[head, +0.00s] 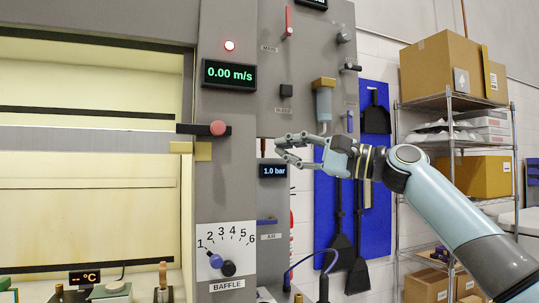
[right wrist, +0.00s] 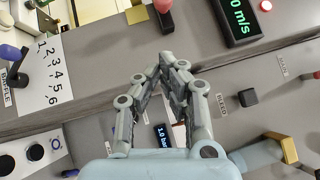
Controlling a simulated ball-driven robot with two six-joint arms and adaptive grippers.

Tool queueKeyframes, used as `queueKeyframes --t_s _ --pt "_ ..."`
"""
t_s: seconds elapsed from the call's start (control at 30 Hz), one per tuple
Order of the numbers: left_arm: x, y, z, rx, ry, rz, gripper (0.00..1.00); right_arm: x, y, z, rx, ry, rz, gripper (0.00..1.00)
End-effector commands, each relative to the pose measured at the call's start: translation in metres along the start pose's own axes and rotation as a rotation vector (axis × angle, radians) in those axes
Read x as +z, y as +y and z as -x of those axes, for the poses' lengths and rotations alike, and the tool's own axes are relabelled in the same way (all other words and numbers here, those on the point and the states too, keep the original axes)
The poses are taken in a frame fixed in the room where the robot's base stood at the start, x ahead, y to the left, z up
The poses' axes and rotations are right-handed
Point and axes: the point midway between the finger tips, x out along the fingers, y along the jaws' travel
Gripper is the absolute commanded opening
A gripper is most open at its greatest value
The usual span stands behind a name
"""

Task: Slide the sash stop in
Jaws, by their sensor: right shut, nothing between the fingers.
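The sash stop looks to be the dark bar with a red knob (head: 217,128) on the grey post. Its left end reaches past the post's edge toward the window opening. A brass block (head: 203,151) sits just below it. The sash shows as a grey horizontal rail (head: 85,140) across the pale window, left of the stop. My right gripper (head: 283,148) is shut and empty, to the right of the knob and a little lower, apart from it. In the right wrist view the shut fingertips (right wrist: 172,62) point toward the red knob (right wrist: 164,6) at the top edge. My left gripper is not in view.
A 0.00 m/s display (head: 229,75) is above the knob. A 1.0 bar display (head: 273,171) is just below my right fingers. A BAFFLE dial (head: 216,260) is lower on the post. A bleed fitting (head: 323,100) juts out above my right gripper.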

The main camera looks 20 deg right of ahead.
Motion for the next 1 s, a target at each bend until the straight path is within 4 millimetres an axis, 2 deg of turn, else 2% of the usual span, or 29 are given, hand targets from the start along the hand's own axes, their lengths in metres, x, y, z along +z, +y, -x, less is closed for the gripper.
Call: queueKeyframes --t_s 0.1,0.23,0.4,0.83,0.93,0.97,1.0 --pt "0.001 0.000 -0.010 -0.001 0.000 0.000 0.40 -0.001 0.003 0.019 0.003 0.003 0.004 0.00" --pt "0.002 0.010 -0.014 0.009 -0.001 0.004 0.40 0.000 0.001 0.029 0.001 0.001 0.002 0.00" --pt "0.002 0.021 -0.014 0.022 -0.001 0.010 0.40 0.000 0.000 0.032 0.000 0.000 0.000 0.00" --pt "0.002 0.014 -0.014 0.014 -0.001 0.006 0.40 0.000 0.001 0.032 0.001 0.001 -0.001 0.00" --pt "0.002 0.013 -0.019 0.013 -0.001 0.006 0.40 -0.003 0.022 0.035 0.017 0.006 -0.024 0.00" --pt "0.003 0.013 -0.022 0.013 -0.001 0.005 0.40 -0.004 0.034 0.036 0.024 0.007 -0.039 0.00" --pt "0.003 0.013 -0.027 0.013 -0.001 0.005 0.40 -0.005 0.055 0.038 0.036 0.010 -0.067 0.00"
